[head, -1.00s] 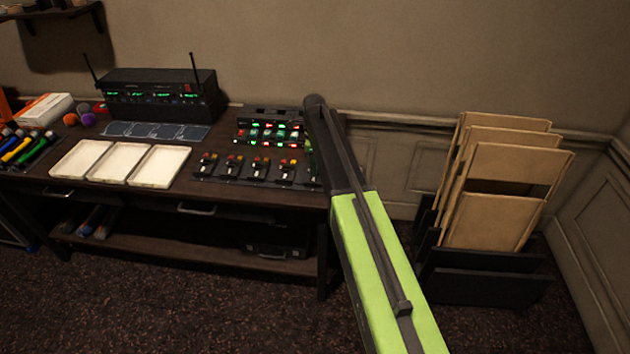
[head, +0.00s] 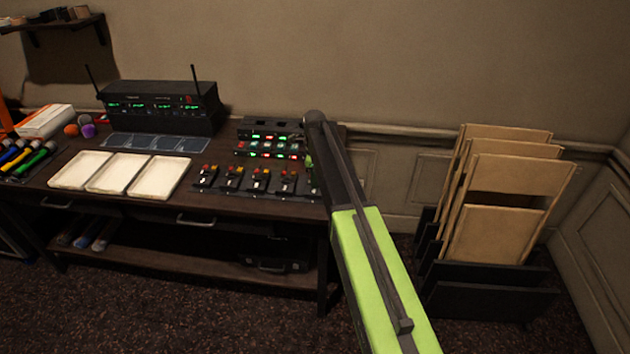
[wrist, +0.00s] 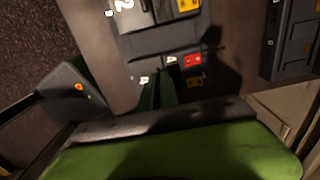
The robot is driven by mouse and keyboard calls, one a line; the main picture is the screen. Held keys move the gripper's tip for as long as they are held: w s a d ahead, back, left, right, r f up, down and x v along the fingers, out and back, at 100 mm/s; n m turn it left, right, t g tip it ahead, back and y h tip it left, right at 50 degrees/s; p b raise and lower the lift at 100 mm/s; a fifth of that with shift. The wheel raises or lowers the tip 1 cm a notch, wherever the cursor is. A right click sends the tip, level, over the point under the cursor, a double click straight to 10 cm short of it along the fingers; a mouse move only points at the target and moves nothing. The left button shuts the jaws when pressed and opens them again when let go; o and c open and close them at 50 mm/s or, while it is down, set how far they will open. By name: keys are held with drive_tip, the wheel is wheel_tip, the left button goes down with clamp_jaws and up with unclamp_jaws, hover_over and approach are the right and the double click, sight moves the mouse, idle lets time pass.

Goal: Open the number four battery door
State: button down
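A row of small black packs (head: 260,178) with red and yellow marks stands at the desk's front right. My arm covers the right end of this row. In the wrist view a dark pack (wrist: 150,45) shows part of a white figure that looks like a 2, a yellow label and a red block. I cannot make out a number four or tell which door is number four; no door is seen open.
Lit units (head: 265,140) stand behind the packs. Three white trays (head: 122,172) lie to the left, and a black receiver (head: 160,105) with two antennas is behind. A rack of tan boards (head: 500,205) stands right of the desk. Another dark unit (wrist: 292,40) is at the wrist view's right.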

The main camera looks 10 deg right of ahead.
sight(314, 194)
drive_tip(key=shift+s, duration=0.1)
drive_tip(key=shift+s+a+r+t+h, duration=0.1)
drive_tip(key=shift+s+r+t+h, duration=0.15)
drive_tip(key=shift+s+t, duration=0.35)
drive_tip(key=shift+s+a+r+t+h, duration=0.1)
drive_tip(key=shift+s+t+h, duration=0.2)
drive_tip(key=shift+t, duration=0.5)
drive_tip(key=s+t+b, duration=0.1)
drive_tip(key=t+h+b, duration=0.1)
drive_tip(key=t+b, duration=0.1)
drive_tip(key=shift+s+a, duration=0.35)
drive_tip(key=t+b, duration=0.1)
drive_tip(key=b, duration=0.1)
drive_tip(key=s+t+h+b, duration=0.1)
drive_tip(key=t+b, duration=0.1)
drive_tip(key=s+t+b, duration=0.1)
drive_tip(key=b, duration=0.1)
drive_tip(key=shift+a+f+t+h+b, duration=0.2)
drive_tip(key=shift+a+t+h+b, duration=0.1)
drive_tip(key=shift+a+b, duration=0.1)
drive_tip(key=s+t+b, duration=0.1)
drive_tip(key=t+b, duration=0.1)
drive_tip(key=b, duration=0.2)
drive_tip(key=shift+a+h, duration=0.1)
drive_tip(key=shift+h, duration=0.25)
drive_tip(key=shift+s+r+t+b, duration=0.1)
drive_tip(key=shift+t+b, duration=0.4)
drive_tip(key=shift+b, duration=0.4)
drive_tip(key=shift+a+r, duration=0.1)
